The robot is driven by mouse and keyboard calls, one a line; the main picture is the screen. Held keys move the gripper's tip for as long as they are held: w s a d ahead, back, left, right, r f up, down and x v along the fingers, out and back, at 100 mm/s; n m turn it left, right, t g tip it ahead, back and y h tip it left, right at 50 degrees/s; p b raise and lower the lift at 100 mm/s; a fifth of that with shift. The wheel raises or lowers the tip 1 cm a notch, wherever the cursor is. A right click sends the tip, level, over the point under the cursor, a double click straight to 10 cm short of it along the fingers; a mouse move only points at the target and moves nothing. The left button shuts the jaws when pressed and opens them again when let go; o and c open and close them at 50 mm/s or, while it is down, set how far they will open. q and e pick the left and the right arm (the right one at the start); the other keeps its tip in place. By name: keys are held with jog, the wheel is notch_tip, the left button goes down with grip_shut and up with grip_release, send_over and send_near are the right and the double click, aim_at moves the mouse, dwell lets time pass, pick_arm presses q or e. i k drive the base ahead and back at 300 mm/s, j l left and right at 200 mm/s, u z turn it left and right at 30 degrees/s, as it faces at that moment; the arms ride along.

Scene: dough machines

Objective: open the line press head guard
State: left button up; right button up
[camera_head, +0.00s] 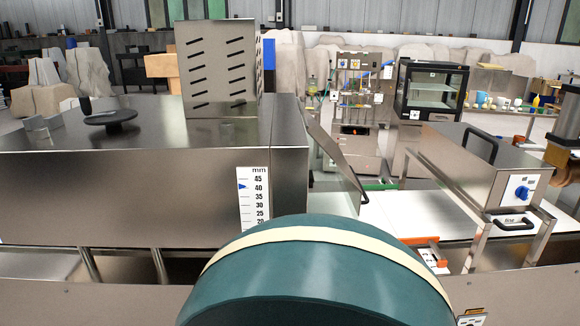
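A large steel machine housing (150,185) fills the left side, with a millimetre scale (254,200) on its front and its blue pointer near 40. A tilted steel panel (337,158) with a dark handle (357,186) slopes down from the housing's right end. An upright slotted steel plate (217,68) stands on top of the housing. I cannot tell for sure which panel is the line press head guard. Neither of my grippers is in view. A rounded teal shape close to the camera hides the lower middle.
A white belt (390,215) runs right from the housing, past an orange part (425,243). On the right, a steel box (480,165) with a black handle and blue knob stands over the belt. A black glass-sided cabinet (431,90) stands behind. A black round knob (110,118) sits on the housing.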

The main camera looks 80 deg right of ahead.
aim_at(355, 190)
jog(key=z, duration=2.95)
jog(key=i+j, duration=0.1)
jog(key=i, duration=0.25)
jog(key=l+u, duration=0.35)
jog(key=l, duration=0.25)
jog(key=k+l+u, duration=0.15)
jog(key=l+u, duration=0.2)
jog(key=l, duration=0.25)
